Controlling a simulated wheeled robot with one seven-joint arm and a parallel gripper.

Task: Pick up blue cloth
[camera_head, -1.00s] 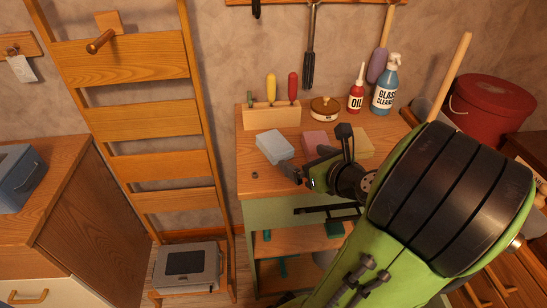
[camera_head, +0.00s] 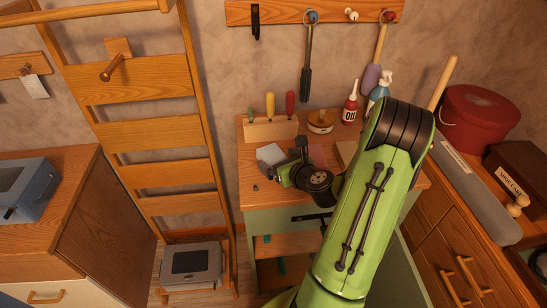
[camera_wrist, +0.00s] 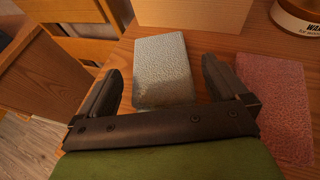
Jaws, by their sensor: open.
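The blue cloth (camera_head: 270,154) is a pale blue-grey folded block lying on the wooden top of the small workbench. In the wrist view the cloth (camera_wrist: 164,68) lies between and just beyond my two open fingers, its near end close to the gripper body. My gripper (camera_head: 289,163) is low over the bench at the cloth's near right side. In the wrist view my gripper (camera_wrist: 160,84) is open, with a finger on each side of the cloth and visible gaps. Part of the cloth is hidden by my gripper in the head view.
A pink cloth (camera_wrist: 275,98) lies close right of my gripper. Behind are a wooden screwdriver block (camera_head: 270,130), a round tin (camera_head: 320,122), an oil bottle (camera_head: 350,108) and a glass cleaner bottle (camera_head: 379,92). A wooden ladder (camera_head: 155,115) stands left of the bench.

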